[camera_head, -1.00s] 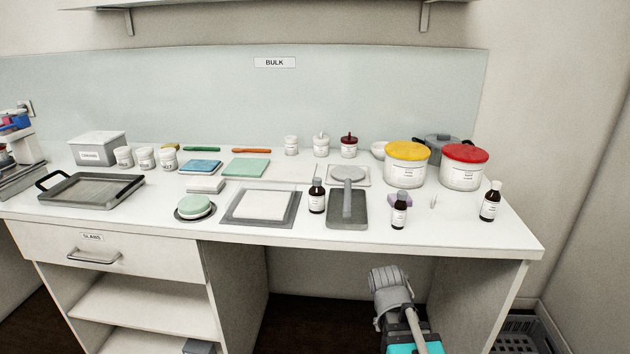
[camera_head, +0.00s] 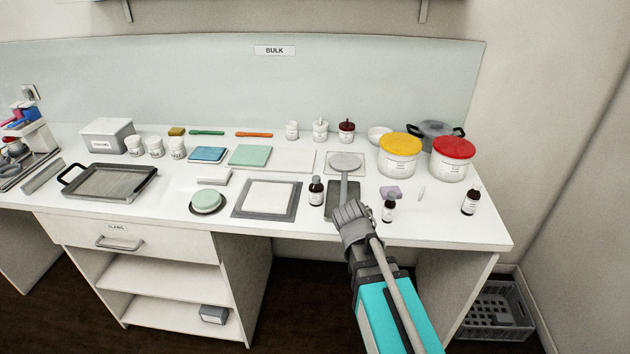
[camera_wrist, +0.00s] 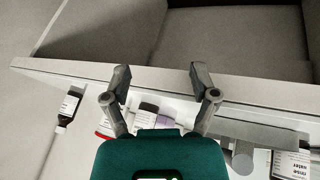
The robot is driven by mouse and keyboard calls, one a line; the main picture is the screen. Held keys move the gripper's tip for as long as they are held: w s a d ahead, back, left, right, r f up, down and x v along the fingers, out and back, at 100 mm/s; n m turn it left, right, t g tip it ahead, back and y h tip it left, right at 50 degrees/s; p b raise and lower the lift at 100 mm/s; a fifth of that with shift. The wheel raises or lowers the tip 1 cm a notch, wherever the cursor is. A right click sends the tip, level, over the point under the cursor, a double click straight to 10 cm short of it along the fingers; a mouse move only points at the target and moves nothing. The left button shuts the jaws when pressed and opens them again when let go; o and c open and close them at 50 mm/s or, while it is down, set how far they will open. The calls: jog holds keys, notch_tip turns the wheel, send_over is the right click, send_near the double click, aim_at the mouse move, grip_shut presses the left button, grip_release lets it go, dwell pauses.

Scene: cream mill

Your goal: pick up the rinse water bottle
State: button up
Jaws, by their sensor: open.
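The rinse water bottle (camera_head: 316,191) is small and dark with a white label and pale cap. It stands upright near the front of the bench, just left of the grey scale (camera_head: 333,202). Its "rinse water" label shows in the wrist view (camera_wrist: 288,163) at the lower right, cut off by the edge. My gripper (camera_head: 350,210) is at the front bench edge, right of this bottle and apart from it. In the wrist view my gripper (camera_wrist: 158,78) is open and empty, its fingers spread over the bench edge.
Two similar dark bottles stand to the right, one near my gripper (camera_head: 389,208) and one farther off (camera_head: 470,200). A framed white sheet (camera_head: 267,198) lies left of the rinse bottle. Yellow-lidded (camera_head: 399,160) and red-lidded (camera_head: 452,160) tubs stand behind.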

aim_at(315, 181)
jog(key=w+a+r+t+p, duration=0.1)
jog(key=a+r, duration=0.1)
jog(key=a, duration=0.1)
jog(key=w+a+r+t+h, duration=0.1)
jog(key=a+r, duration=0.2)
jog(key=w+a+r+m+t+p, duration=0.1)
jog(key=w+a+r+t, duration=0.1)
jog(key=a, duration=0.1)
jog(key=shift+r+h+p, duration=0.3)
jog(key=shift+r+p, duration=0.05)
jog(key=shift+r, duration=0.05)
jog(key=w+a+r+m+t, duration=0.1)
jog(key=a+r+t, duration=0.4)
jog(key=a, duration=0.7)
jog(key=shift+a+r+p, duration=0.25)
jog(key=shift+r+p, duration=0.15)
jog(key=shift+r, duration=0.35)
jog(key=shift+w, duration=0.15)
jog(key=b+x, duration=0.2)
jog(key=x, duration=0.5)
jog(key=shift+f+b, duration=0.2)
jog(key=shift+b, duration=0.15)
jog(key=shift+w+d+f, duration=0.15)
jog(key=shift+w+d, duration=0.15)
jog(key=shift+w, duration=0.3)
jog(key=shift+w+f, duration=0.1)
